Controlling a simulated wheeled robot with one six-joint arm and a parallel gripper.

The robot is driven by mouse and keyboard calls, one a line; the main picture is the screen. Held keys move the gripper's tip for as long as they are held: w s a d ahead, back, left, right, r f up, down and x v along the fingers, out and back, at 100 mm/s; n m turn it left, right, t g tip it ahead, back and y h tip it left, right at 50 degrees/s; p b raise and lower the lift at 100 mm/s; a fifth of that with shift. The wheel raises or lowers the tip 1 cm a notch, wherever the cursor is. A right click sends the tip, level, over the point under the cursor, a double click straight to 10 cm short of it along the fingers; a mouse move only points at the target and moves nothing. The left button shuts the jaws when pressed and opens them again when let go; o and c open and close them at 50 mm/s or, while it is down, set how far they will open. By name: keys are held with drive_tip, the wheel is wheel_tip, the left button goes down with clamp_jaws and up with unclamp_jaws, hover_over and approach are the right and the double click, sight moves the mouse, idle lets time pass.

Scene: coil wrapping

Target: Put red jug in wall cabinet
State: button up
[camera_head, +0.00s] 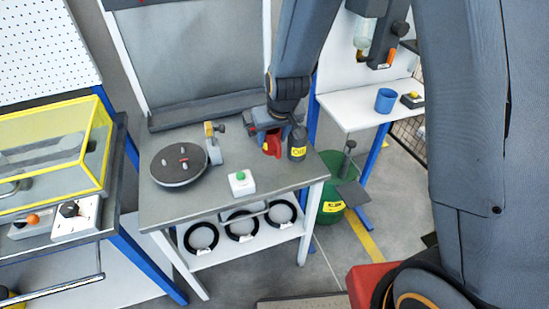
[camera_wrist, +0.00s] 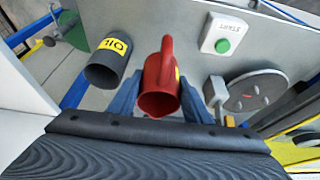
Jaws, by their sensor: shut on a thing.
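The red jug (camera_head: 272,145) stands on the grey workbench, near its right end in the head view. In the wrist view the red jug (camera_wrist: 159,88) is between the two blue-grey fingers of my gripper (camera_wrist: 165,100), with its handle pointing away from the camera. My gripper (camera_head: 268,127) is shut on the jug, and my arm partly hides it in the head view. I cannot tell whether the jug touches the bench top. No wall cabinet can be made out for certain in these frames.
A dark oil can (camera_head: 297,146) stands close to the jug's right. A round turntable (camera_head: 179,164) and a white box with a green button (camera_head: 241,182) are on the workbench (camera_head: 200,205). A blue cup (camera_head: 385,100) stands on the white side table (camera_head: 350,112).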

sight(273, 151)
drive_tip(key=shift+d+f, duration=0.15)
drive_tip(key=shift+f, duration=0.6)
wheel_tip(273, 151, down, 4)
drive_tip(key=b, duration=0.4)
drive_tip(key=shift+f, duration=0.2)
drive_tip(key=shift+f+b, duration=0.7)
drive_tip(key=shift+f, duration=0.85)
drive_tip(key=shift+f, duration=0.1)
drive_tip(key=o, duration=1.2)
drive_tip(key=shift+o, duration=0.2)
drive_tip(key=shift+s+r, duration=0.1)
drive_tip(key=shift+r, duration=0.55)
drive_tip(key=p+v, duration=0.6)
drive_tip(key=v, duration=0.5)
